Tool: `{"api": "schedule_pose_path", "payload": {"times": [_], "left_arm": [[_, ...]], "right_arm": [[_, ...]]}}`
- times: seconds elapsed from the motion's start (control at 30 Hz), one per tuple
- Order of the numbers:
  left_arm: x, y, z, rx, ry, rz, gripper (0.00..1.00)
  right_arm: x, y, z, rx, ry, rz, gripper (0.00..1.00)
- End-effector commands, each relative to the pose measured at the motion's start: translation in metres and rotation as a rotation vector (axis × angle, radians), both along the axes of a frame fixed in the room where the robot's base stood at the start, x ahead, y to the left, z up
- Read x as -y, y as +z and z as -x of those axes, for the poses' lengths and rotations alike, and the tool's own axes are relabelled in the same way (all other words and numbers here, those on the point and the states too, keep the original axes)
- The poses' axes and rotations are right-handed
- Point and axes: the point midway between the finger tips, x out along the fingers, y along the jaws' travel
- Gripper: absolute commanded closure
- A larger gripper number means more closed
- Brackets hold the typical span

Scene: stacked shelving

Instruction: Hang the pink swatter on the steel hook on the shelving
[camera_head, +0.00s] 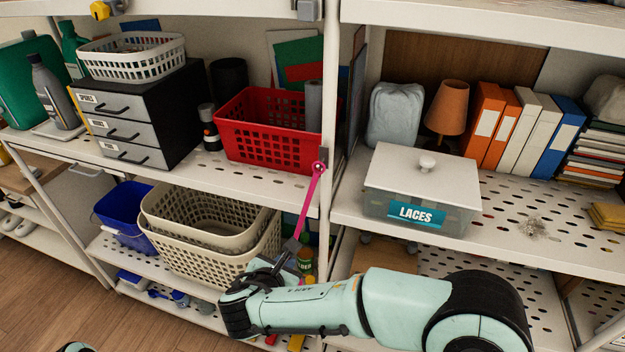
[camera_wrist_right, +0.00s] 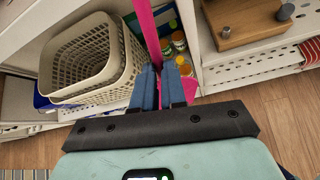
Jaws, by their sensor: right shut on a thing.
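The pink swatter (camera_head: 309,203) is held up by my right gripper (camera_head: 290,255). Its thin handle runs up and slightly right to the shelving post, and its holed top end is at the post's front. It also shows in the right wrist view (camera_wrist_right: 146,32), passing between the fingers (camera_wrist_right: 160,85), which are shut on it. Part of its pink mesh head (camera_wrist_right: 186,92) shows behind the fingers. The steel hook (camera_head: 323,155) is a small grey piece on the post, right at the handle's top end. I cannot tell whether the hole is over the hook. My left gripper is out of view.
A red basket (camera_head: 262,150) stands on the shelf left of the post. A lidded laces box (camera_head: 420,212) stands on the right shelf. Stacked beige baskets (camera_head: 205,255) and a blue bin (camera_head: 122,222) are on the lower shelf. Open floor lies at lower left.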

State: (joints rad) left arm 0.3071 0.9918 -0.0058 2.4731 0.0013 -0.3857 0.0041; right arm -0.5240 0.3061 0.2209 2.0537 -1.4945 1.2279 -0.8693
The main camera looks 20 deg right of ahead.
Motion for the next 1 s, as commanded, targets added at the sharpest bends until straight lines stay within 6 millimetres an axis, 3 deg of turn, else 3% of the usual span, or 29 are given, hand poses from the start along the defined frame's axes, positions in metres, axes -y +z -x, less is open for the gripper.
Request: {"api": "schedule_pose_path", "payload": {"times": [0.1, 0.2, 0.23, 0.63, 1.0], "left_arm": [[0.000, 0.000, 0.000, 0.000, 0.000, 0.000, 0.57], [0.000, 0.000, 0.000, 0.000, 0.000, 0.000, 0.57], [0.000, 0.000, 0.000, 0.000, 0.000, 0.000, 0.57], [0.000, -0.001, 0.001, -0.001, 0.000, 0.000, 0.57], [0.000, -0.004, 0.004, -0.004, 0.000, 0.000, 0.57]], "right_arm": [[0.000, 0.000, 0.000, 0.000, 0.000, 0.000, 1.00], [0.000, 0.000, 0.000, 0.000, 0.000, 0.000, 0.63], [0.000, 0.000, 0.000, 0.000, 0.000, 0.000, 0.59], [-0.004, 0.006, 0.006, 0.003, 0.002, -0.001, 0.59], [-0.035, 0.051, 0.060, 0.003, 0.005, -0.002, 0.59]]}}
